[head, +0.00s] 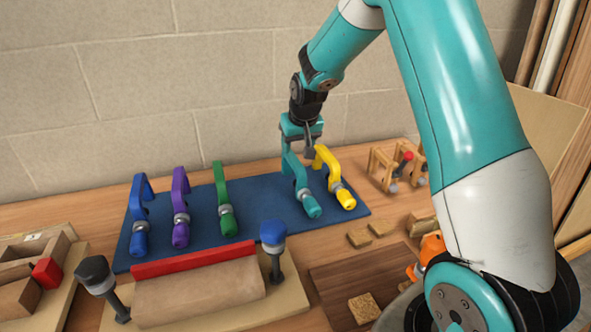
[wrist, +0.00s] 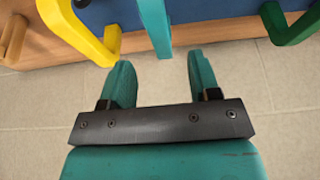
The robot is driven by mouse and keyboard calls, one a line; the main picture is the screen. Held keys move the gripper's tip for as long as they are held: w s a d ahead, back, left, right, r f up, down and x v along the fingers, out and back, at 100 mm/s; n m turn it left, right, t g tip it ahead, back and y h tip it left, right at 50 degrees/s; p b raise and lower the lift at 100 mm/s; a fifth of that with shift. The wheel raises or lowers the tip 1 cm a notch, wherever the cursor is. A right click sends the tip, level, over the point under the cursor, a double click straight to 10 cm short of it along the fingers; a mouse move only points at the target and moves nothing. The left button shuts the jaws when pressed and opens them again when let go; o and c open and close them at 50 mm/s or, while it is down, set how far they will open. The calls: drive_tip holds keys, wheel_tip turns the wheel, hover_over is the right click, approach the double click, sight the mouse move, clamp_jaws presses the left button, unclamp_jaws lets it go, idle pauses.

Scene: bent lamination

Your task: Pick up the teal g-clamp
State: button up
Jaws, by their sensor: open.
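The teal g-clamp (head: 304,190) stands on a blue mat (head: 262,215), second from the right in a row of clamps, its handle toward the front. My gripper (head: 301,142) is right above and behind its top in the head view, and partly covers it. In the wrist view my gripper (wrist: 159,76) is open, with a finger on each side. The teal clamp's bar (wrist: 155,25) comes in from the top edge and ends near the gap between the fingertips.
A yellow clamp (head: 334,177) stands close on the right; in the wrist view it (wrist: 85,38) nears the left finger. Green (head: 222,200), purple (head: 180,208) and blue (head: 139,215) clamps stand to the left. A form with a red bar (head: 195,262) lies in front. The wall is behind.

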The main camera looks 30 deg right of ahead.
sight(295, 160)
drive_tip(key=p+x, duration=0.2)
drive_tip(key=x, duration=0.5)
drive_tip(key=shift+d+f, duration=0.1)
drive_tip(key=shift+f, duration=0.25)
drive_tip(key=shift+c, duration=0.4)
drive_tip(key=c, duration=0.9)
